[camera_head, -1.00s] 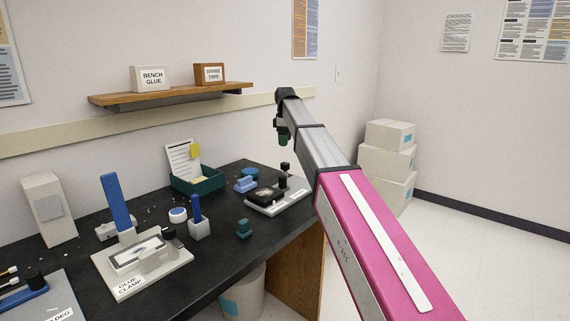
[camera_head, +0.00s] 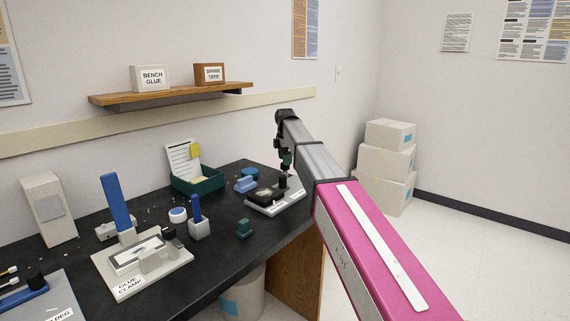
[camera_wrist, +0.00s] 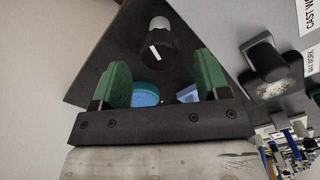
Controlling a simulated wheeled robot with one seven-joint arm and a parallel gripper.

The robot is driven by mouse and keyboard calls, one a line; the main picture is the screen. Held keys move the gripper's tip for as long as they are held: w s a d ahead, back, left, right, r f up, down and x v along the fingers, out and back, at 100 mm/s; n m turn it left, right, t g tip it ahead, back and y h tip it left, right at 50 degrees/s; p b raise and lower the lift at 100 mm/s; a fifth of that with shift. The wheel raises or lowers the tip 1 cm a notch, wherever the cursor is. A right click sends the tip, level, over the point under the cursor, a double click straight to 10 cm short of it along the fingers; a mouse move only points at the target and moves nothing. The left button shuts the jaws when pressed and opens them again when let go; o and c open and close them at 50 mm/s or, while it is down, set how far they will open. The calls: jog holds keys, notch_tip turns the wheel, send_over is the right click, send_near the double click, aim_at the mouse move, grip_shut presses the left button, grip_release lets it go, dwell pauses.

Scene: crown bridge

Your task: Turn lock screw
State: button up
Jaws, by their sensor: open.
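In the wrist view a round black knob (camera_wrist: 158,46) with a white line on its face and a pale cylinder behind it stands just beyond my fingertips; it looks like the lock screw. My gripper (camera_wrist: 163,78) is open, its two green fingers spread on either side, with nothing between them. The knob is apart from both fingers. In the head view my gripper (camera_head: 287,160) points down over the back of the white-based fixture (camera_head: 262,211), which carries a black block (camera_head: 266,195) and a black knob (camera_head: 283,183). The gripper hides part of that area.
A blue round lid (camera_head: 249,174) and a blue block (camera_head: 246,185) lie beside the fixture. The glue clamp (camera_head: 143,262) stands at left. The bench edge runs close to the fixture's right side.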

jog(key=shift+f, duration=1.15)
jog(key=c, duration=0.9)
jog(key=shift+c, duration=0.2)
